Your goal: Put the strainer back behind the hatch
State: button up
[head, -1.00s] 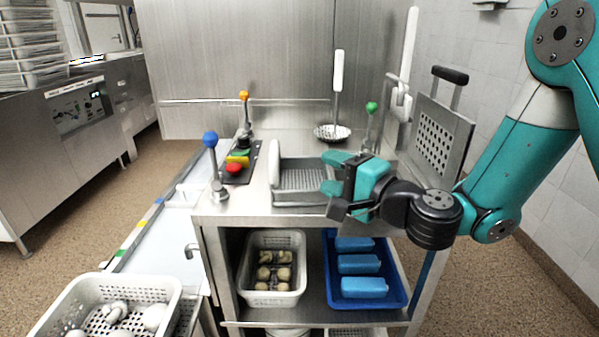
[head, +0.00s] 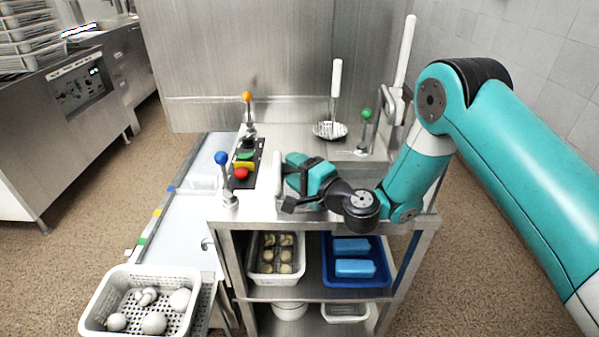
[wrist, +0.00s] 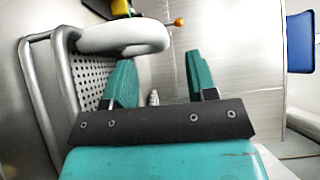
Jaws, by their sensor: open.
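The strainer looks to be the rectangular perforated metal basket with a white handle; the wrist view shows its perforated wall (wrist: 90,65) and handle (wrist: 125,36). In the head view its white handle (head: 277,172) stands upright on the steel counter, and most of the basket is hidden behind my gripper (head: 291,184). My gripper is open and empty, just right of the handle. In the wrist view the left finger of my gripper (wrist: 160,85) overlaps the perforated wall; contact cannot be told. No hatch is clearly visible now; my arm covers the counter's right side.
Blue (head: 221,159), orange (head: 247,97) and green (head: 367,114) knobbed levers stand on the counter. A skimmer (head: 331,128) stands at the back. Below are a white basket (head: 277,278) and a blue tray (head: 384,278). A white perforated basket (head: 97,312) is front left.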

aim_at(280, 158)
jog(key=shift+p+x, duration=1.5)
jog(key=shift+x, duration=0.85)
jog(key=shift+w+a, duration=0.15)
jog(key=shift+a, duration=0.25)
grip_shut()
